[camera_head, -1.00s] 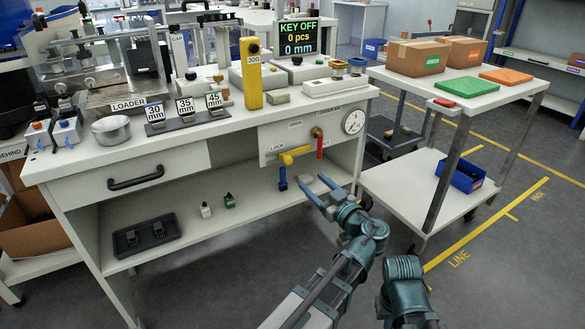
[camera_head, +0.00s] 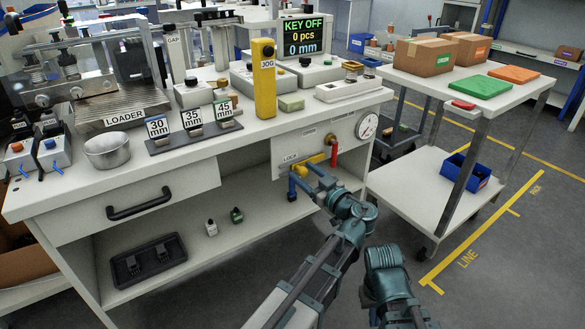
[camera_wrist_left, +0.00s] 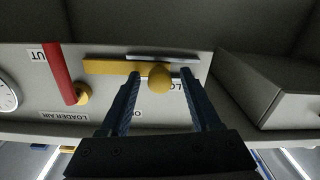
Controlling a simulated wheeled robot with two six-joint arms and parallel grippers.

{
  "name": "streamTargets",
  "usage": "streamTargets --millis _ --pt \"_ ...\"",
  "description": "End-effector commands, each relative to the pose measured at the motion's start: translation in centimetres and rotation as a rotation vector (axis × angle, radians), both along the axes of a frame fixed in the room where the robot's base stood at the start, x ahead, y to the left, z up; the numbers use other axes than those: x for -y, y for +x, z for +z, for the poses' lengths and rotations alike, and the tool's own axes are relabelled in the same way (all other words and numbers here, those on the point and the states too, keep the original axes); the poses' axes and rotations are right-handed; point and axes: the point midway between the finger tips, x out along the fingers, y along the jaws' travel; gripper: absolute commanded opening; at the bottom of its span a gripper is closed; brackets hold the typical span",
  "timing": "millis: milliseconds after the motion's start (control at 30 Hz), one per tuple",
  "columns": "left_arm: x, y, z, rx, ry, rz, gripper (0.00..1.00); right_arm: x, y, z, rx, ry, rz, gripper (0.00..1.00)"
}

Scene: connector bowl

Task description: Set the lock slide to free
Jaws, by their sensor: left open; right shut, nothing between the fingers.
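The lock slide is a yellow bar with a round knob (camera_head: 302,166) on the bench's front panel, beside the LOCK label. In the left wrist view, which shows the panel upside down, its yellow knob (camera_wrist_left: 159,78) lies between the fingertips and its bar (camera_wrist_left: 108,67) runs left. My left gripper (camera_head: 309,177) is open in front of the slide. In the left wrist view, its two fingers (camera_wrist_left: 160,82) are on either side of the knob, with visible gaps. Contact cannot be made out. Only part of my right arm shows in the head view; its gripper is not visible.
A red lever (camera_head: 333,150) and a round gauge (camera_head: 367,126) are right of the slide. A drawer (camera_head: 140,205) is to the left. A white cart (camera_head: 450,90) stands to the right.

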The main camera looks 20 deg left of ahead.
Motion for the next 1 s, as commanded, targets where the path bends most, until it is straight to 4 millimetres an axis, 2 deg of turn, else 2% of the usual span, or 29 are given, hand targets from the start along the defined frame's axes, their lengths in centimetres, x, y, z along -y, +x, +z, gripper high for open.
streamTargets --millis 267,633,1000 --pt "0.06 0.07 -0.01 0.0 0.0 -0.001 0.64 0.02 -0.03 0.0 0.0 0.0 0.0 0.0" --pt "0.05 0.07 -0.01 0.0 0.0 -0.001 0.0 0.02 -0.02 0.0 0.0 0.0 0.0 0.0" --pt "0.04 0.07 -0.01 0.0 0.0 0.0 0.0 0.02 -0.02 0.0 0.0 0.0 0.0 0.0"
